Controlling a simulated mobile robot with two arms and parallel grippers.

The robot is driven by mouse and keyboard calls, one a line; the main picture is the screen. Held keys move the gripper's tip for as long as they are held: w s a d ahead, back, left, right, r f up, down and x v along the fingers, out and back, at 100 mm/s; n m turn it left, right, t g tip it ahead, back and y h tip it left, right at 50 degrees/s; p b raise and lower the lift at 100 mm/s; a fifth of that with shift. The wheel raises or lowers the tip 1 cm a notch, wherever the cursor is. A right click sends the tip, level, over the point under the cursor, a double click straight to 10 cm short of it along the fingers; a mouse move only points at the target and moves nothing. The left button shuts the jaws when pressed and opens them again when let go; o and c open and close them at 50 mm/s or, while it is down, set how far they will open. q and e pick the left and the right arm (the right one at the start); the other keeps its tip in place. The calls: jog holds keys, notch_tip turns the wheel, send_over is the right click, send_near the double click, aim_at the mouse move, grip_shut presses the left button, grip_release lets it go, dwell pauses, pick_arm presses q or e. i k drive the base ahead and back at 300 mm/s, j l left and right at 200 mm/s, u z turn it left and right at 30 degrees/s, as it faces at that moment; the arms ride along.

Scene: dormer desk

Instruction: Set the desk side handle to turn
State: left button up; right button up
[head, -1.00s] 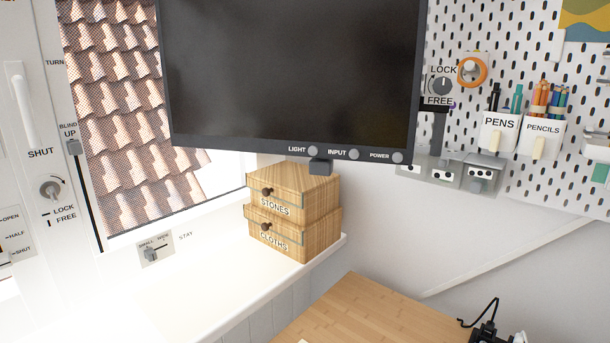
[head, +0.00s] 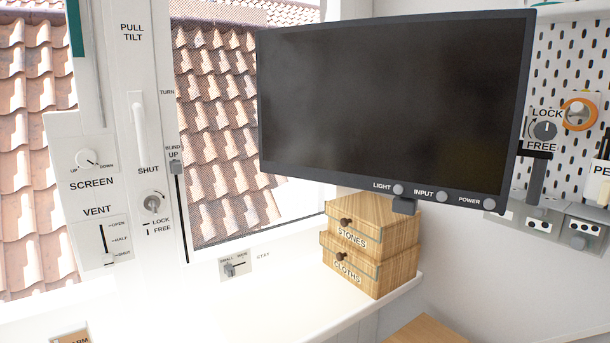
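A white window handle (head: 139,125) is mounted on the window frame post in the left part of the head view. It hangs vertically, its lower end near the label SHUT. The label PULL TILT is above it and the label TURN is to its upper right. Below it is a round key lock (head: 152,202) with marks LOCK and FREE. Neither of my grippers is in view.
A monitor (head: 390,100) stands out in front of the window's right part. Wooden drawers (head: 371,245) labelled STONES and CLOTHS stand on the white sill (head: 290,312). A SCREEN and VENT panel (head: 84,190) is left of the handle.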

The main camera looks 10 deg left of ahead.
aim_at(139, 109)
jog(key=u, duration=1.25)
